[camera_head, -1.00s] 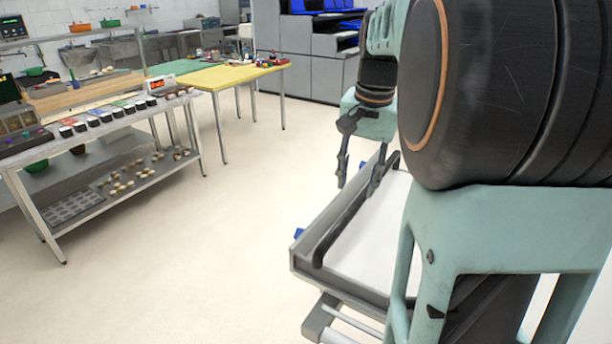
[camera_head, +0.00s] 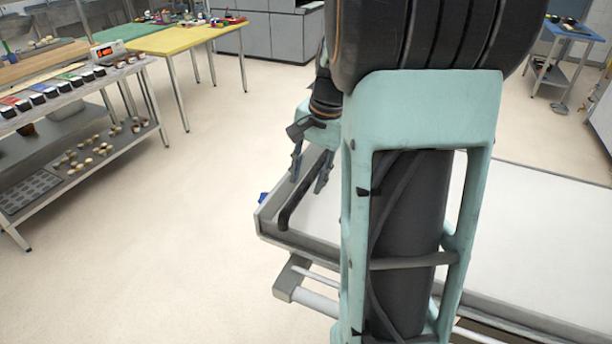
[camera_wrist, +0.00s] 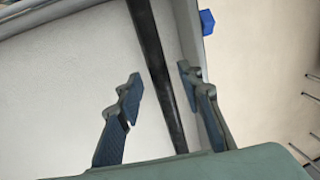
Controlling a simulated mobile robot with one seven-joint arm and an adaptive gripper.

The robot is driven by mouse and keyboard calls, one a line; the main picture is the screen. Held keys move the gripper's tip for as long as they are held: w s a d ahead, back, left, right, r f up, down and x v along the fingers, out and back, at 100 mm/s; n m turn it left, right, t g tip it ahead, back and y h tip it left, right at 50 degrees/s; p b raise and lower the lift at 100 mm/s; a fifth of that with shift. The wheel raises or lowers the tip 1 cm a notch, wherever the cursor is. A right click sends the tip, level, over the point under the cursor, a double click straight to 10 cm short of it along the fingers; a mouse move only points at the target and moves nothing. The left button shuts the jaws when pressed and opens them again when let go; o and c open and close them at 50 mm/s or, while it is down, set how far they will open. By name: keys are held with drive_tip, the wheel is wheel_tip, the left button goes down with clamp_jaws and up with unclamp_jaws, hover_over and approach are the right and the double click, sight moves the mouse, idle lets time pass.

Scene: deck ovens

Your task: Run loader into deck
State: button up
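The loader is a long, flat, white bed (camera_head: 535,235) in a grey metal frame, at the centre and right of the head view. A dark handle bar (camera_head: 296,205) runs along its near left end. My gripper (camera_head: 310,172) is open over this bar, fingers pointing down. In the wrist view, the black bar (camera_wrist: 158,75) passes between the two spread fingers of my gripper (camera_wrist: 160,88), with a gap on both sides. My own arm hides the middle of the loader. The deck oven opening cannot be made out.
A small blue part (camera_head: 262,198) sits on the loader's left corner. Steel shelving (camera_head: 150,130) with dough pieces and a yellow-topped table (camera_head: 185,40) stand at left. A blue-topped table (camera_head: 575,30) is at back right. The floor (camera_head: 190,220) between is clear.

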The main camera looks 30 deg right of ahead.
drive_tip(key=shift+f, duration=0.2)
clamp_jaws()
drive_tip(key=shift+d, duration=0.1)
idle(0.4)
